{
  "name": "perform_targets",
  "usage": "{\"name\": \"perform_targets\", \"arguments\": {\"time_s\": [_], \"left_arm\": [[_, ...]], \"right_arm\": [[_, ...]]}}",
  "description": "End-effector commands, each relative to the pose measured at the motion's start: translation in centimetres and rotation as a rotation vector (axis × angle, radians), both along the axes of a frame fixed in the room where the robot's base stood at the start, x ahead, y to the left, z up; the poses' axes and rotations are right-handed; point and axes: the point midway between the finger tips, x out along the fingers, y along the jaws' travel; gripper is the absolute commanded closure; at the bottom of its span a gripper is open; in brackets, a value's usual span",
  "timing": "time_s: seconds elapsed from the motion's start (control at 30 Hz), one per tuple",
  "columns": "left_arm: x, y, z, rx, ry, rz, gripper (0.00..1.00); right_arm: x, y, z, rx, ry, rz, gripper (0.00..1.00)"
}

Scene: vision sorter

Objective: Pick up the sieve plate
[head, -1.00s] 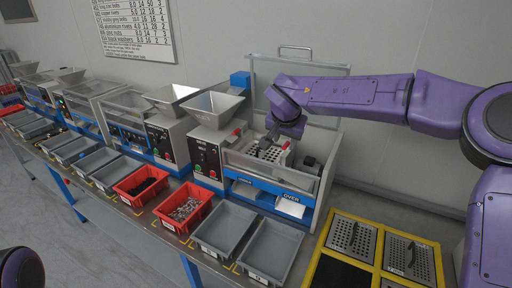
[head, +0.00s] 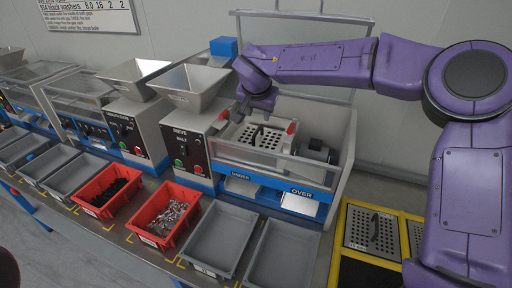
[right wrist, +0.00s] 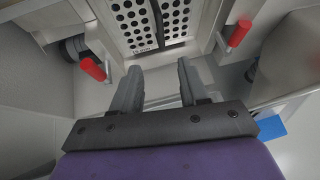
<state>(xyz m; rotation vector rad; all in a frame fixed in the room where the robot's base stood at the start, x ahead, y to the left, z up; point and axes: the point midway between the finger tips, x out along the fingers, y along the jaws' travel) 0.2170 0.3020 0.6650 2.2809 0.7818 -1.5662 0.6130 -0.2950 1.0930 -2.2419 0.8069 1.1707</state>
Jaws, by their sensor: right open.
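A perforated grey sieve plate (head: 245,133) with a dark bar handle (head: 257,135) sits inside the sieve machine (head: 190,148). In the right wrist view the sieve plate (right wrist: 172,22) shows at the top, with round holes and the dark bar across it. My right gripper (right wrist: 158,72) is open and empty, its two fingers pointing toward the plate's near edge without gripping it. In the head view my right gripper (head: 260,102) is above the plate's far side. My left gripper is out of view.
Red knobs (right wrist: 93,68) (right wrist: 239,33) stand on both sides of the plate. More perforated plates (head: 372,230) lie in a yellow frame at right. Grey bins (head: 222,238) and red bins (head: 168,212) line the bench front. A hopper (head: 192,90) stands left of the plate.

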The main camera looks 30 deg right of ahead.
Motion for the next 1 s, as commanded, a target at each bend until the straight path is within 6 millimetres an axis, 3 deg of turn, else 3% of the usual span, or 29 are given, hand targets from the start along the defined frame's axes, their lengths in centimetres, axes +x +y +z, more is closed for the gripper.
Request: {"name": "perform_targets", "arguments": {"time_s": [0.03, 0.13, 0.8, 1.0], "left_arm": [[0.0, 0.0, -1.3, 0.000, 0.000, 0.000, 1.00], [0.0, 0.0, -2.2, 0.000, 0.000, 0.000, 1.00], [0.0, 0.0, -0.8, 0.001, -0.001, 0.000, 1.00], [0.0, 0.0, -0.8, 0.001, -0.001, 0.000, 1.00]], "right_arm": [[0.0, 0.0, -1.3, 0.000, 0.000, 0.000, 0.56], [0.0, 0.0, -2.2, -0.001, 0.001, -0.001, 0.56], [5.0, -2.7, -10.4, -0.001, 0.002, 0.000, 0.56], [5.2, -2.8, -10.7, 0.000, 0.000, 0.000, 0.56]]}}
